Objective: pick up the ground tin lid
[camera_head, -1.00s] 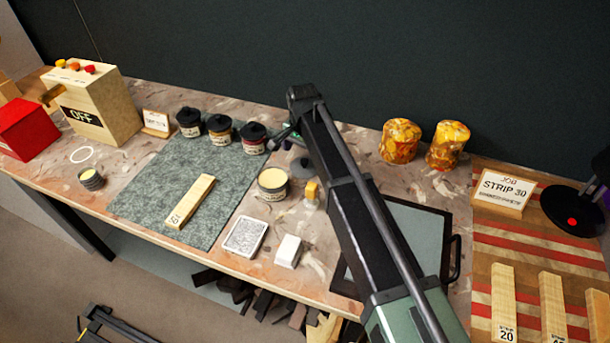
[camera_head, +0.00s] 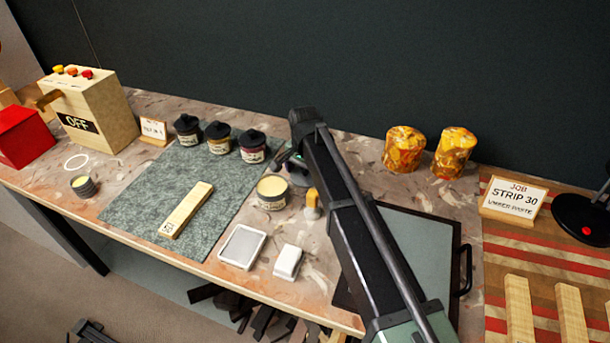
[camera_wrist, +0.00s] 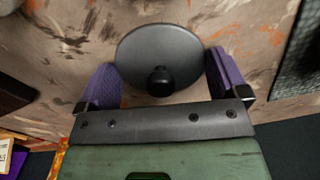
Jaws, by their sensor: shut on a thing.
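The ground tin lid (camera_wrist: 158,58) is a round grey disc with a black knob. In the wrist view it sits between the two purple fingers of my gripper (camera_wrist: 165,80), which is shut on it across its width. In the head view my gripper (camera_head: 288,158) is low over the bench behind the open tin (camera_head: 272,193) with cream contents. The lid is mostly hidden there by my gripper and arm. I cannot tell whether the lid still touches the bench.
Several dark-lidded jars (camera_head: 252,146) stand left of my gripper. A small yellow-topped item (camera_head: 312,204), a white block (camera_head: 288,262) and a grey-topped pad (camera_head: 242,246) are in front. Two amber jars (camera_head: 404,150) and a dark-framed tray (camera_head: 425,240) are to the right.

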